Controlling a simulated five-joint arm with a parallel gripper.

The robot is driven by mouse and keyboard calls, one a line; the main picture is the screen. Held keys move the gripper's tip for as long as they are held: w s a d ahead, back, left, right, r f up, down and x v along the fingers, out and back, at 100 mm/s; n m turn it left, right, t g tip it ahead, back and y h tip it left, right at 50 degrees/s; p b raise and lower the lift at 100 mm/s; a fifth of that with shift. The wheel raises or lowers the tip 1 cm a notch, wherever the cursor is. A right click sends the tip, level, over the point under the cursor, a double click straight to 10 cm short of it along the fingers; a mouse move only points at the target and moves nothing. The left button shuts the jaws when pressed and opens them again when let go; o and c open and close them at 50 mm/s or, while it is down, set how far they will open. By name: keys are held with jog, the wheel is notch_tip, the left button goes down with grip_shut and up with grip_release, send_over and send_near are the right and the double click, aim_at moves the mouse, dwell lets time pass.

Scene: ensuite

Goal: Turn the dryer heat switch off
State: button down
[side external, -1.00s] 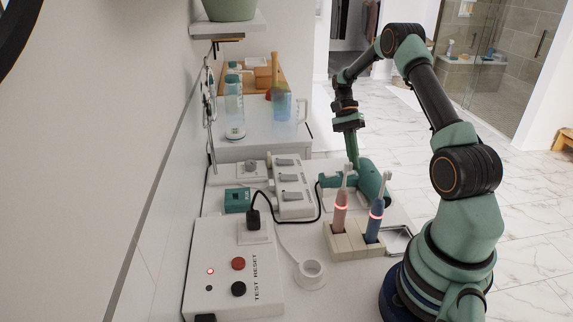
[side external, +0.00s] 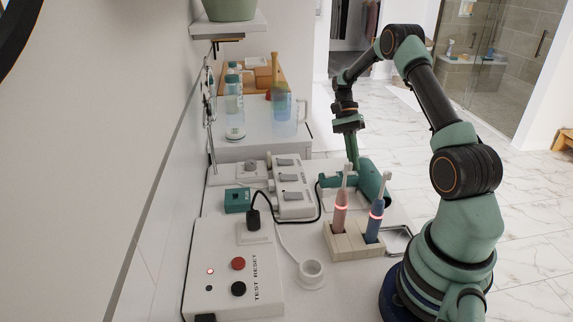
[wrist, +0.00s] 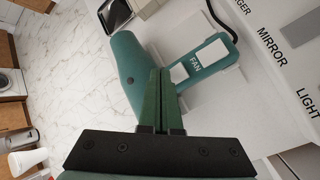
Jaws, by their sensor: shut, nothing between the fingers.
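The green hair dryer (side external: 371,178) lies on the counter behind the toothbrush stand. The wrist view shows its barrel (wrist: 126,62) and its handle, which has a white switch labelled FAN (wrist: 205,57) and another white switch (wrist: 180,73) nearer the barrel. That second switch has no readable label, as my fingers partly cover the area. My gripper (wrist: 165,72) is shut and empty, its green fingertips over the dryer where barrel and handle meet. In the side view, my gripper (side external: 352,160) points down at the dryer. I cannot tell whether the tips touch it.
A toothbrush stand (side external: 352,241) with two toothbrushes stands in front of the dryer. A white switch panel (side external: 291,187) with several rocker switches lies left of it, with a black cable between. A TEST RESET box (side external: 222,275) is at front left.

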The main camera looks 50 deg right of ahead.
jog(key=shift+r, duration=0.6)
jog(key=shift+w+a+r, duration=0.1)
jog(key=shift+r, duration=2.45)
jog(key=shift+w+a+r, duration=0.15)
jog(key=shift+a+r, duration=0.05)
jog(key=a+r+n+t+h, duration=0.1)
jog(key=a+r+n+t, duration=0.2)
jog(key=a, duration=0.5)
jog(key=s+a+r+n+t+h, duration=0.1)
jog(key=a+r+n+t, duration=0.3)
jog(key=a+n, duration=0.4)
jog(key=a+r+n+t+h, duration=0.2)
jog(key=a+r+n+t, duration=0.2)
jog(key=a+n, duration=0.2)
jog(key=shift+s+a+r+h, duration=0.3)
jog(key=shift+a+h, duration=0.1)
jog(key=shift+a, duration=0.85)
